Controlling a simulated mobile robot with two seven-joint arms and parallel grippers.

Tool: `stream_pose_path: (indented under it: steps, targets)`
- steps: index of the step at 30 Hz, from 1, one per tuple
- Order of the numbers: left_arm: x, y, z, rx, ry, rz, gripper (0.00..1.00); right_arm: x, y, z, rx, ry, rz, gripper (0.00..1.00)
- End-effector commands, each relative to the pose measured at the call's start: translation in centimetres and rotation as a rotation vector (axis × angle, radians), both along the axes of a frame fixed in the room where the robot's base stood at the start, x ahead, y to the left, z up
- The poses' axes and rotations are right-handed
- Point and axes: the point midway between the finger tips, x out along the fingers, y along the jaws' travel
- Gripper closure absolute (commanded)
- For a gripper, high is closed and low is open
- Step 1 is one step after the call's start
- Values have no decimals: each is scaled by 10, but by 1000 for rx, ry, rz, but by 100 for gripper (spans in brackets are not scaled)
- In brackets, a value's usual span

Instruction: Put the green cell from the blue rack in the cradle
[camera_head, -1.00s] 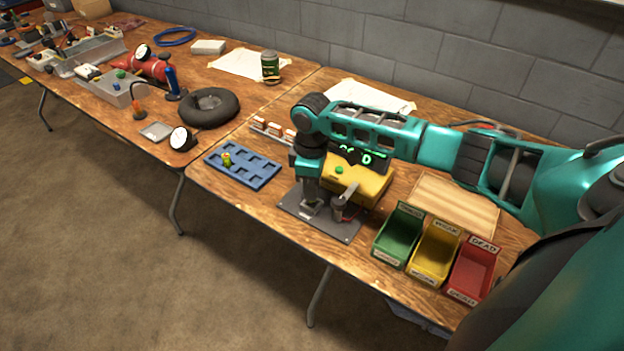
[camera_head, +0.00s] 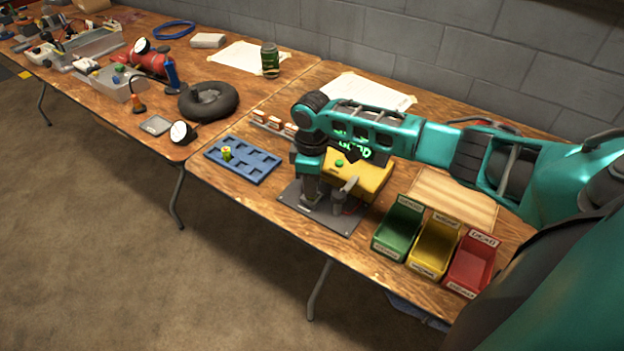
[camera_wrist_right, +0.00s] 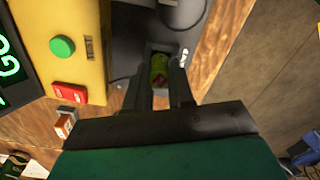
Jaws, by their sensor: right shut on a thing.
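My right gripper (camera_head: 310,200) points down over the grey cradle plate (camera_head: 290,197) beside the yellow tester (camera_head: 365,180). In the right wrist view its fingers (camera_wrist_right: 160,88) are shut on a green cell (camera_wrist_right: 159,66) with a reddish patch. The cell is at the cradle's slot on the dark plate (camera_wrist_right: 140,35); how deep it sits is hidden. A yellow-green cell (camera_head: 226,153) stands in the blue rack (camera_head: 262,170), whose other pockets look empty. My left gripper is not in view.
Green (camera_head: 397,232), yellow (camera_head: 433,250) and red (camera_head: 471,265) bins stand right of the tester. The tester's green-lit display (camera_wrist_right: 12,60) is partly cut off. A row of small orange-and-white items (camera_head: 272,124) lies behind the rack. A black ring (camera_head: 208,104) lies on the left table.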

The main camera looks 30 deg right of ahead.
Motion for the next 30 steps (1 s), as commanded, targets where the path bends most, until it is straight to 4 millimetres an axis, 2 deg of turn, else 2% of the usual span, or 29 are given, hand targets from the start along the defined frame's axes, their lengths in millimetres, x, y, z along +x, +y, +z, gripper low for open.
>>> stream_pose_path:
  steps: [10, 30]
  targets:
    - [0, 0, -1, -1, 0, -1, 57, 0, 0, -9, 0, 0, 1, 100]
    - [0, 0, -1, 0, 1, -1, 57, 0, 0, -10, 0, 0, 0, 100]
